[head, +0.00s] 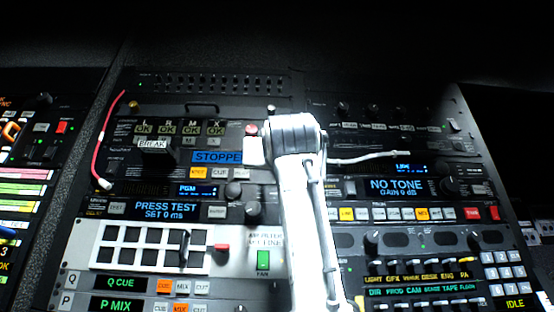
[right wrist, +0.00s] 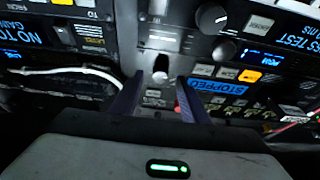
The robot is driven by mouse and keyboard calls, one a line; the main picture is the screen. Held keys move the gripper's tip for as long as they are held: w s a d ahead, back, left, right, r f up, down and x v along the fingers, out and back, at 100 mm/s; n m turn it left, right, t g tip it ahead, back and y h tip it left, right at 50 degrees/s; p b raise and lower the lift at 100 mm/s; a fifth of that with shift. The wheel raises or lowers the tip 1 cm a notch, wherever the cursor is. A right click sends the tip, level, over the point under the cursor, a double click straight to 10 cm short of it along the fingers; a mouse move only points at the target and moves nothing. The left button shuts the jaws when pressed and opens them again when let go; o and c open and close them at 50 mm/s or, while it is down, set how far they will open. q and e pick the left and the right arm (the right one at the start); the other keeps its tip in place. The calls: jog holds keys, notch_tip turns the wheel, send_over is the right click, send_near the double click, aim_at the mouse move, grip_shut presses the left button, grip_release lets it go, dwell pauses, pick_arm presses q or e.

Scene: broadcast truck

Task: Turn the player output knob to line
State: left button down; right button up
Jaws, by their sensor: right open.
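A small knob with a pale face (right wrist: 160,66), likely the player output knob, shows in the right wrist view between and just beyond my fingertips. Its label is too small to read, so I cannot tell its setting. My right gripper (right wrist: 161,82) is open, with one dark finger on each side of the knob; I cannot tell whether they touch it. In the head view my white right arm covers this spot, hiding the knob and the fingers. The blue STOPPED display (head: 217,157) is left of the arm; it also shows in the right wrist view (right wrist: 201,87). My left gripper is not in view.
A white cable (right wrist: 65,71) runs left of the fingers in the wrist view. A larger dark knob (right wrist: 211,18) and another knob (right wrist: 224,51) stand to the upper right. A black lever (head: 183,248) and a red cable (head: 98,145) are on the left panels.

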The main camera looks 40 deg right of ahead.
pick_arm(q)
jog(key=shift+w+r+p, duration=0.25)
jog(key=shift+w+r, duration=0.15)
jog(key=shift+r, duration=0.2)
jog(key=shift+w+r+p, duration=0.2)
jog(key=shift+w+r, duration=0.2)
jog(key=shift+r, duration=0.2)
pick_arm(e)
jog(key=x, duration=0.3)
jog(key=shift+w, duration=0.15)
jog(key=shift+c, duration=0.3)
grip_shut()
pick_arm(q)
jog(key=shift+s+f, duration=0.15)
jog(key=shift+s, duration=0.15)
